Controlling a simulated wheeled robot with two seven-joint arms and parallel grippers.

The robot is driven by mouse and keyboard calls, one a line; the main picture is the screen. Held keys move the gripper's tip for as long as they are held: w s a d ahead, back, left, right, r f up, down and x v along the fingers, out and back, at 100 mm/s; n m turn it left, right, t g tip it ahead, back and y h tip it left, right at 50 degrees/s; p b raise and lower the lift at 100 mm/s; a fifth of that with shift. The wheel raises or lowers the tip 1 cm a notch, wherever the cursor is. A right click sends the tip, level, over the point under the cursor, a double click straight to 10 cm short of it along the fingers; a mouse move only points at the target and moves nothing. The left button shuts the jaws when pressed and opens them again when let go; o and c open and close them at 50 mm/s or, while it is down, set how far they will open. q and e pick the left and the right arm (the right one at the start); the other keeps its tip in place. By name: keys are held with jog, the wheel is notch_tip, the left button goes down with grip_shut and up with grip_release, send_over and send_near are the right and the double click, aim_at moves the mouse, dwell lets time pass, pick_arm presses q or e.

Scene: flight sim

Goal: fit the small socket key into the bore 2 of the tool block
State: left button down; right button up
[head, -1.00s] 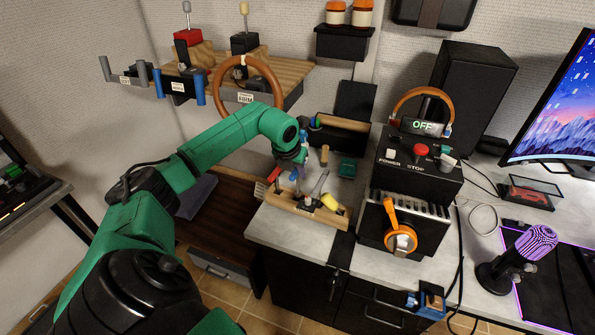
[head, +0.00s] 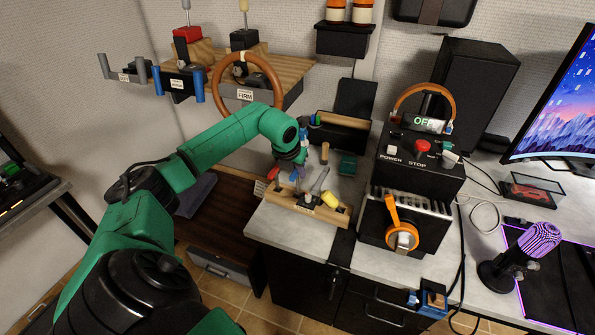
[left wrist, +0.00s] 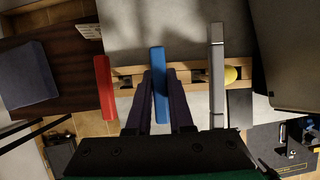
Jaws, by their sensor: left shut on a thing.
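The tool block (head: 305,208) is a long wooden bar near the front left of the grey bench. It also shows in the left wrist view (left wrist: 184,76), with dark holes in its top. My left gripper (head: 301,160) is over the block's left half, its jaws largely hidden in the head view. In the left wrist view the gripper (left wrist: 160,88) is shut on a blue bar-shaped piece (left wrist: 158,62), seemingly the small socket key. The piece lies across the line of the block; whether its lower end is in a bore is hidden. My right gripper is out of view.
A red-handled tool (left wrist: 102,88) is left of the gripper. A grey tool (left wrist: 217,75) and a yellow handle (left wrist: 231,74) are right of it, at the block. The black control box (head: 415,175) with an orange lever stands to the right. A tool tote (head: 340,133) is behind.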

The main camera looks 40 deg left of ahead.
pick_arm(q)
jog(key=shift+f+b, duration=1.2)
jog(key=shift+f, duration=0.4)
jog(key=c, duration=0.7)
grip_release()
jog(key=shift+c, duration=0.2)
jog(key=b+v, duration=0.1)
jog(key=v, duration=1.3)
jog(key=shift+r+b, duration=0.3)
jog(key=shift+r, duration=0.05)
jog(key=shift+s, duration=0.1)
